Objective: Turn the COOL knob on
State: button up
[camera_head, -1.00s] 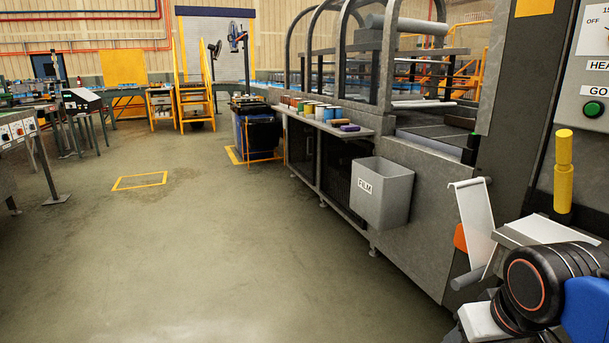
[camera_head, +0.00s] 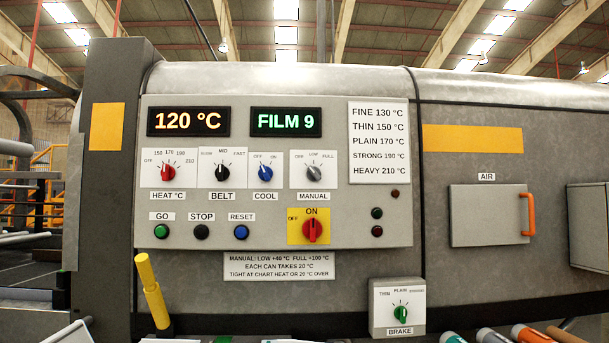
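The COOL knob (camera_head: 265,173) is a small blue dial on the machine's control panel, above the COOL label. OFF is printed at its upper left and ON at its upper right. Its pointer seems to lean toward OFF, but it is too small to be sure. I do not clearly see my gripper now. A pale piece (camera_head: 75,333) shows at the lower left edge; I cannot tell what it belongs to.
The red HEAT knob (camera_head: 168,172) and black BELT knob (camera_head: 222,173) sit left of COOL; the grey MANUAL knob (camera_head: 313,173) sits right. A red main switch (camera_head: 312,230) is below. A yellow handle (camera_head: 152,292) and BRAKE box (camera_head: 398,307) stick out lower down.

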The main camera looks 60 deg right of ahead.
aim_at(265, 173)
jog(key=z, duration=1.4)
